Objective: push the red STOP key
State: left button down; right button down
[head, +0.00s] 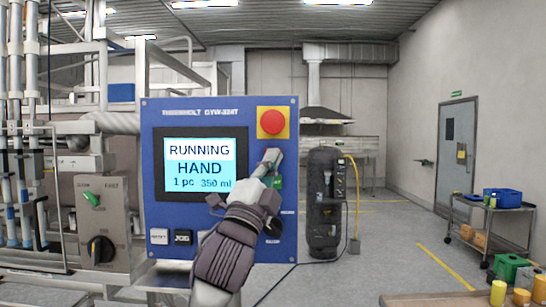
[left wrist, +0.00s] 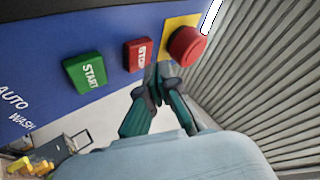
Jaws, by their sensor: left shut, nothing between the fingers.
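The red STOP key (left wrist: 137,55) shows in the left wrist view on the blue control panel (head: 222,108), between the green START key (left wrist: 85,73) and the round red mushroom button (left wrist: 187,46). In the head view my left gripper covers the STOP key. My left gripper (head: 271,156) is shut and empty, its tips in front of the panel just below the mushroom button (head: 271,122). In the left wrist view the fingertips (left wrist: 158,76) appear close beside the STOP key; I cannot tell whether they touch. The screen (head: 199,167) reads RUNNING, HAND, 1 pc, 350 ml. My right gripper is out of view.
Lower panel keys, including JOG (head: 183,237), sit below the screen. A grey box with a green switch and black knob (head: 100,249) stands left of the panel. A black cylinder (head: 324,205) stands behind at right, and a cart (head: 492,222) is farther right.

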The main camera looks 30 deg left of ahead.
pick_arm(q)
jog(key=shift+w, duration=0.1)
jog(key=shift+w+a, duration=0.25)
jog(key=shift+w, duration=0.05)
jog(key=shift+w+a, duration=0.2)
jog(key=shift+w, duration=0.1)
dwell(1.0)
jog(key=shift+s+d, duration=0.1)
jog(key=shift+s, duration=0.05)
jog(key=shift+s+d, duration=0.3)
jog(key=shift+s, duration=0.25)
jog(key=s+d, duration=0.1)
jog(key=s, duration=0.1)
jog(key=s+d+p, duration=0.1)
jog(key=s, duration=0.1)
jog(key=shift+s+d, duration=0.1)
jog(key=shift+d, duration=0.2)
dwell(0.3)
